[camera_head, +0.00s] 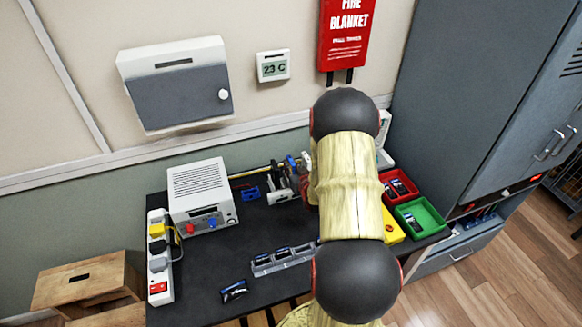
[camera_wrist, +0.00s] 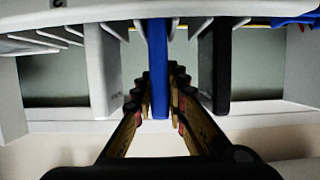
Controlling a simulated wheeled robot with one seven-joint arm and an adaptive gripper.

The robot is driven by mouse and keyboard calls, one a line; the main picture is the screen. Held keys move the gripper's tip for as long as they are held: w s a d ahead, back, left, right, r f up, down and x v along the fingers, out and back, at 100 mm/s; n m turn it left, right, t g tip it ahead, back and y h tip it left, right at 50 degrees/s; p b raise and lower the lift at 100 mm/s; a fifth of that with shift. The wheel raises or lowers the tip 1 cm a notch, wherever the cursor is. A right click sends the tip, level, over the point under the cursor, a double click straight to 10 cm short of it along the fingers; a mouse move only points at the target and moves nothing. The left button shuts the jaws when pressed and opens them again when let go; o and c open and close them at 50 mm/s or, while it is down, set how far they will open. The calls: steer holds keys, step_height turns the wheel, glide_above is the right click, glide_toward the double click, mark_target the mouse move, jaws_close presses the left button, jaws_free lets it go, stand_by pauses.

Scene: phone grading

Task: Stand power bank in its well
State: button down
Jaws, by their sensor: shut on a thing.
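A blue slab, the likely power bank (camera_wrist: 158,70), is edge-on between my gripper's fingers in the wrist view. My gripper (camera_wrist: 164,95) is shut on it, one finger on each side. A white slab (camera_wrist: 103,72) is on its left and a black slab (camera_wrist: 214,68) on its right, both apart from it. The slabs meet a pale slotted rack (camera_wrist: 60,20) along the top of this view. Whether the blue slab's end is seated in a slot cannot be told. In the head view my arm hides the gripper and most of this spot.
A grey row of holders (camera_head: 268,268) sits at the table's front, with a dark blue item (camera_head: 233,291) to its left. A power supply (camera_head: 197,188) and power strip (camera_head: 158,272) stand left. Red (camera_head: 411,193), green (camera_head: 430,210) and yellow (camera_head: 393,232) trays are right.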

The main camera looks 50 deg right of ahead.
steer(key=c, duration=1.7)
jaws_free()
steer(key=shift+f, duration=0.1)
steer(key=shift+s, duration=0.1)
steer(key=v, duration=1.2)
